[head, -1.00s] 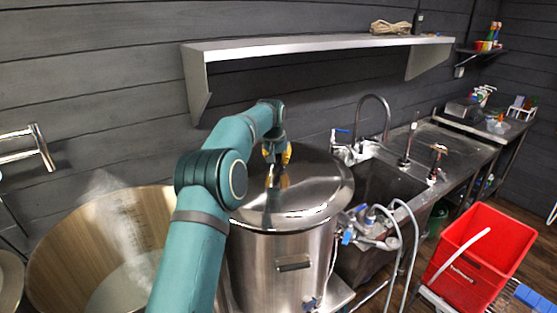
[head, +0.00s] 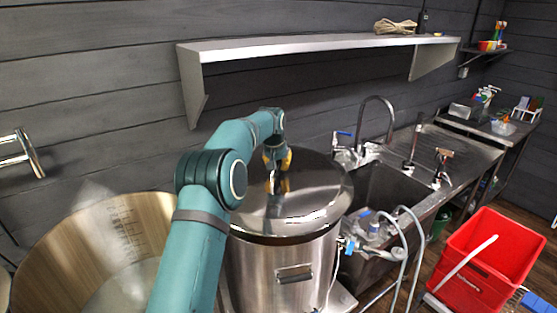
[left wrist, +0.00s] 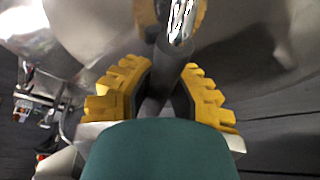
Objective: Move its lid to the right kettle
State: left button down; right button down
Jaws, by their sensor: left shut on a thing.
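The right kettle (head: 268,272) is a shiny steel pot with a side handle. A domed steel lid (head: 315,190) covers its top, roughly centred. A dark band shows under the lid's rim, and I cannot tell whether the lid is fully seated. My left gripper (head: 277,163), with yellow finger pads, is shut on the handle (head: 278,184) at the lid's middle. In the left wrist view the gripper (left wrist: 166,75) points at the shiny handle (left wrist: 181,22). My right gripper is not in view.
An open kettle (head: 50,255) with steam above it stands at the left. A wall shelf (head: 320,45) hangs behind the arm. A sink (head: 385,190) with a tap and hoses (head: 402,250) is to the right, and a red bin (head: 480,265) is on the floor.

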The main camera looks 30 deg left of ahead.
aim_at(279, 173)
pick_arm(q)
notch_tip(279, 173, down, 3)
jog(key=b, duration=0.3)
jog(key=shift+w+f, duration=0.1)
jog(key=shift+f+b, duration=0.5)
jog(key=shift+f, duration=0.65)
jog(key=c, duration=1)
grip_release()
jog(key=shift+o, duration=0.2)
jog(key=shift+f, duration=0.3)
jog(key=v, duration=1.2)
jog(key=shift+r, duration=0.25)
